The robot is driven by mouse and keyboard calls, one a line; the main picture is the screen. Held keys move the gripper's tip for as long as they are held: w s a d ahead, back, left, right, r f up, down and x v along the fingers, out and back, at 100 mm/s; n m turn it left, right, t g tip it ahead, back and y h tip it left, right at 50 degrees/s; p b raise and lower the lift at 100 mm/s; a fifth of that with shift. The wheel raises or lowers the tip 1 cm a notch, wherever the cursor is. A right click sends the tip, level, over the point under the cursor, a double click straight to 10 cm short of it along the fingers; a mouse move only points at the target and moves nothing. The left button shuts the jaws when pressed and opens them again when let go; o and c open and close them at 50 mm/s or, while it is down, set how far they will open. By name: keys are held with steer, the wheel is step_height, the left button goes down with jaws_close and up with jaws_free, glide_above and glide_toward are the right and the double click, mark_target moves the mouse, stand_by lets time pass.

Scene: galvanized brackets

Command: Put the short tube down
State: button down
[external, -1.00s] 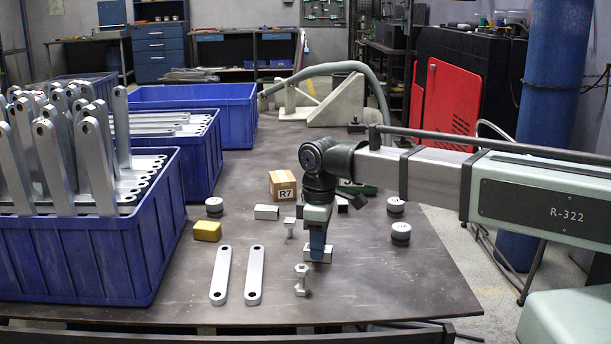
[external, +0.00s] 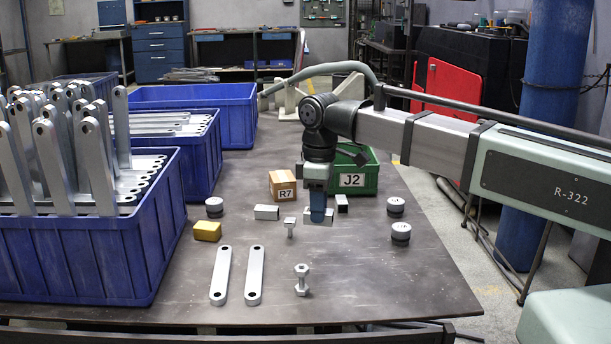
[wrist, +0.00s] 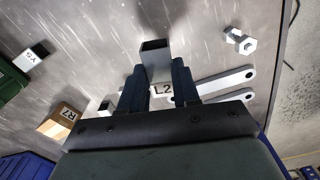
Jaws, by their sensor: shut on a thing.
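The short tube is a hollow, square, light grey metal piece. In the wrist view the short tube (wrist: 155,58) sits between my two fingers, with its open end pointing away from my palm and a label reading L2. My gripper (wrist: 157,88) is shut on it. In the external view my gripper (external: 318,214) points straight down over the middle of the table, with the short tube (external: 309,216) at its fingertips, partly hidden by a finger. I cannot tell whether the tube touches the table.
Similar tubes lie left (external: 266,212) and right (external: 342,203) of my gripper. A cardboard box R7 (external: 283,186) and a green bin J2 (external: 353,181) stand behind. A small bolt (external: 290,227), larger bolt (external: 302,280) and flat bars (external: 254,276) are nearer. The right front table is clear.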

steer(key=r, duration=0.5)
steer(key=w+r, duration=0.1)
steer(key=r, duration=0.2)
steer(key=shift+a+r, duration=0.1)
steer(key=w+d+n, duration=0.1)
steer(key=w+d, duration=0.3)
steer(key=w, duration=1)
steer(key=w+d+n, duration=0.1)
steer(key=w+d, duration=0.3)
steer(key=w, duration=0.9)
steer(key=w+d+n, duration=0.1)
steer(key=w+d, duration=0.3)
steer(key=w, duration=1)
steer(key=shift+d+f, duration=0.1)
steer(key=shift+f, duration=7.55)
steer(key=shift+f, duration=0.15)
steer(key=c, duration=0.8)
jaws_free()
